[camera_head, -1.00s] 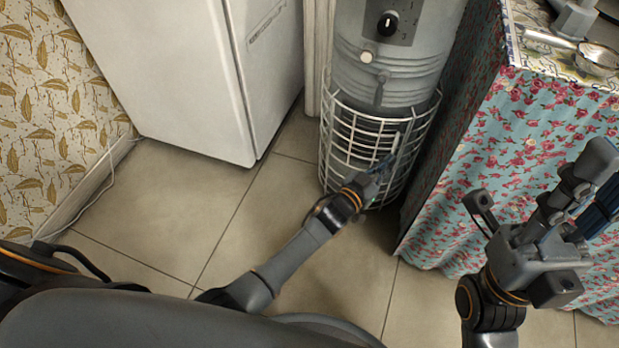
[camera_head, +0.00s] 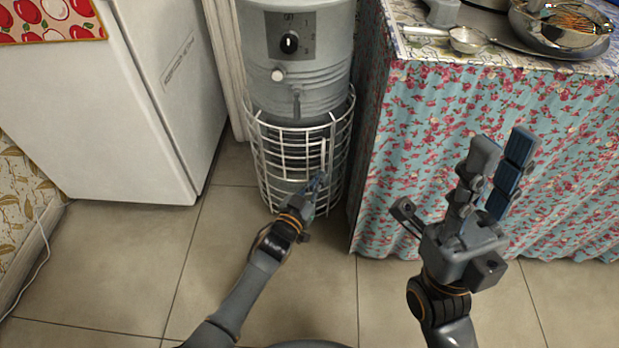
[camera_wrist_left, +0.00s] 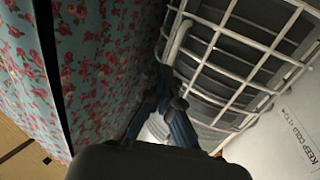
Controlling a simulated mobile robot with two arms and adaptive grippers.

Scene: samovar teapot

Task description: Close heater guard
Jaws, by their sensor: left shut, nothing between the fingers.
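The heater guard (camera_head: 290,150) is a white wire cage around the lower part of the grey cylindrical heater (camera_head: 300,82). A taller vertical bar, like a handle, stands at its front right. The guard fills the upper right of the left wrist view (camera_wrist_left: 235,50). My left gripper (camera_head: 320,181) is at the guard's front, low by this bar, shut with nothing between its fingers. In the left wrist view its fingers (camera_wrist_left: 170,108) are close to the bars; I cannot tell whether they touch. My right gripper (camera_head: 503,143) is open and empty, pointing up before the flowered cloth.
A white fridge-like cabinet (camera_head: 130,100) stands left of the heater. A table with a flowered cloth (camera_head: 420,140) stands close on its right, with a ladle (camera_head: 468,40) and a metal bowl (camera_head: 560,30) on top. The tiled floor (camera_head: 120,260) in front is clear.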

